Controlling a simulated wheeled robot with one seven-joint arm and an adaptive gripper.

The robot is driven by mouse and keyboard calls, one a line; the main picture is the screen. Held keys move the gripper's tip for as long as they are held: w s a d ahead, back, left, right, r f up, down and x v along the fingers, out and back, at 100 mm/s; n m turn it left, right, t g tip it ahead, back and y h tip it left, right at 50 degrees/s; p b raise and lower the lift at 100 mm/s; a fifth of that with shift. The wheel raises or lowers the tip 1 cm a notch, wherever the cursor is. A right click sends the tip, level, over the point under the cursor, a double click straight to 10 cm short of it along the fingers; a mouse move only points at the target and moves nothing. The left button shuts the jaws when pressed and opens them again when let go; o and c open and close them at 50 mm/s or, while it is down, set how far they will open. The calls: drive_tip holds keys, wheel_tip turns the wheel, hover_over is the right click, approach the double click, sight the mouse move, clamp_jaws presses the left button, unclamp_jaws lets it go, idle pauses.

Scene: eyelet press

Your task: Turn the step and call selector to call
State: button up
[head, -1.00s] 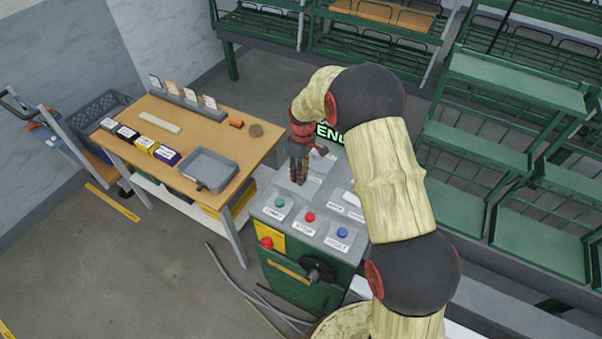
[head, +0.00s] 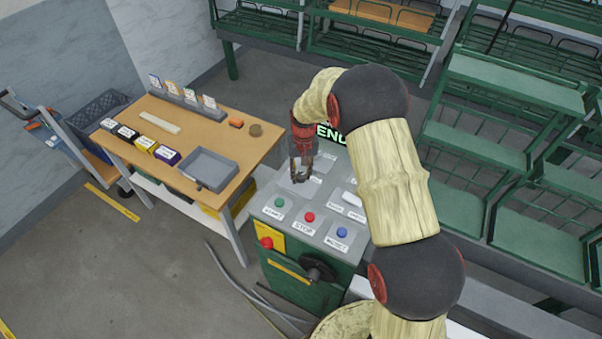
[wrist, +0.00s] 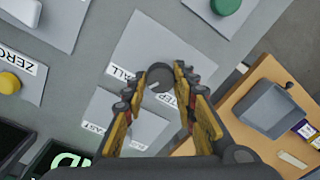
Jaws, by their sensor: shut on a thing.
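The step and call selector (wrist: 160,76) is a dark round knob on a light plate in the wrist view, with a small pale mark on its edge. Its labels are partly covered: "ALL" shows to its left and "TEP" below it. My gripper (wrist: 166,82) has one finger on each side of the knob and is shut on it. In the head view my gripper (head: 302,176) points down onto the grey top of the press console (head: 262,213), and the selector is hidden by the fingers there.
Green (head: 279,202), red (head: 310,217) and blue (head: 342,232) buttons sit along the console front, with a red knob (head: 266,243) below. A yellow button labelled ZERO (wrist: 10,83) is in the wrist view. A wooden table with a grey tray (head: 208,168) stands left.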

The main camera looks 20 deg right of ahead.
sight(302, 175)
drive_tip(key=shift+m, duration=0.6)
drive_tip(key=o, duration=1.1)
drive_tip(key=shift+o, duration=0.3)
drive_tip(key=shift+r, duration=0.1)
wheel_tip(302, 175, up, 12)
drive_tip(key=shift+d, duration=0.2)
